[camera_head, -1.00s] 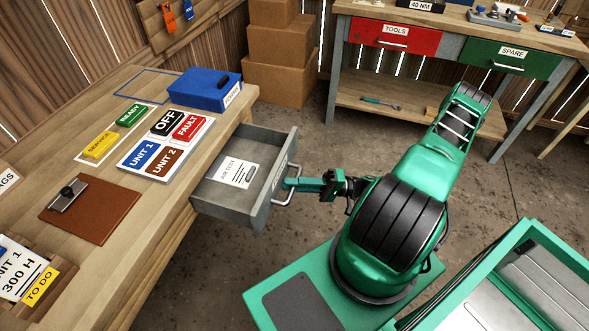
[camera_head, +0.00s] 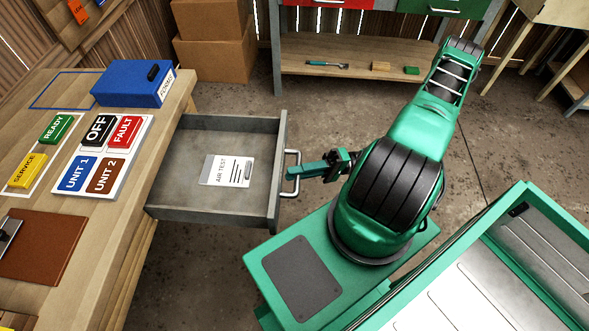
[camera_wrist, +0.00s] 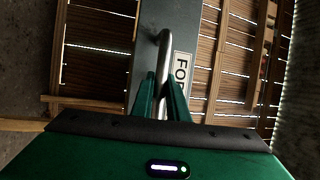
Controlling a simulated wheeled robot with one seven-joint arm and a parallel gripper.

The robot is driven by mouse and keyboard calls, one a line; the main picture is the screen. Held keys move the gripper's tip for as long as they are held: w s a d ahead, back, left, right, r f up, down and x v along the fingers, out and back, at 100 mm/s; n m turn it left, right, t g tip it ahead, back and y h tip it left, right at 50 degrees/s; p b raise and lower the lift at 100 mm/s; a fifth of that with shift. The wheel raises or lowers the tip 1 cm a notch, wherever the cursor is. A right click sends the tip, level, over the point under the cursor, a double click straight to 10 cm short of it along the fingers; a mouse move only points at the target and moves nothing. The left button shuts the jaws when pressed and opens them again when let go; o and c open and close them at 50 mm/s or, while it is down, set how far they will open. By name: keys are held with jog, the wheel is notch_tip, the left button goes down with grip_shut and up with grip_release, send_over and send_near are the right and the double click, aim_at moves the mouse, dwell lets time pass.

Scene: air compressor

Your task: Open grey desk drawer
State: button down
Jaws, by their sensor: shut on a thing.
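The grey desk drawer (camera_head: 181,195) is pulled well out of the wooden desk, and its inside shows. A white card marked "AIR TEST" (camera_head: 227,170) lies in it. My gripper (camera_head: 292,173) is at the metal bar handle (camera_head: 290,158) on the drawer's front. In the wrist view, the two green fingers (camera_wrist: 162,98) are closed around the handle bar (camera_wrist: 163,58). The grey drawer front (camera_wrist: 150,25) is behind the bar, with a partly hidden label.
A blue box (camera_head: 125,85), label tiles and a brown clipboard (camera_head: 45,243) are on the desk (camera_head: 150,150). Cardboard boxes (camera_head: 215,45) stand behind. A workbench with a lower shelf (camera_head: 360,75) stands at the back. Bare floor lies beyond the drawer.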

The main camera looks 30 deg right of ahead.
jog(key=shift+f, duration=0.2)
jog(key=c, duration=1.7)
grip_release()
jog(key=shift+r, duration=0.1)
jog(key=v, duration=1)
jog(key=shift+d, duration=0.4)
